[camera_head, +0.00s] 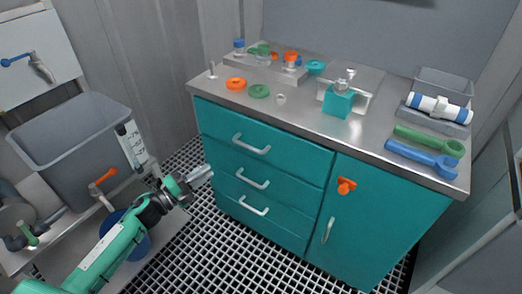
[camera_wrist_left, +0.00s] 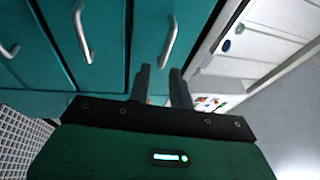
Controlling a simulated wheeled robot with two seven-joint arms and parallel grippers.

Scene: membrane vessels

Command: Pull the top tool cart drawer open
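The teal tool cart (camera_head: 375,215) has three stacked drawers at its left, each with a silver bar handle. The top drawer (camera_head: 290,150) looks closed, flush with the front; its handle (camera_head: 251,144) is free. My left gripper (camera_head: 202,176) is in front of the drawers, left of and below the top handle, holding nothing. In the left wrist view its two dark fingers (camera_wrist_left: 160,85) stand apart, with the top drawer handle (camera_wrist_left: 168,42) beyond their tips. I cannot see contact. My right gripper is not in view.
The middle handle (camera_head: 252,179) and lower handle (camera_head: 252,207) sit below. An orange latch (camera_head: 346,186) is on the cart door. Blue and green wrenches (camera_head: 425,155) lie on the steel top. A grey bin (camera_head: 75,140) stands left. Grated floor (camera_head: 240,260) before the cart is clear.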

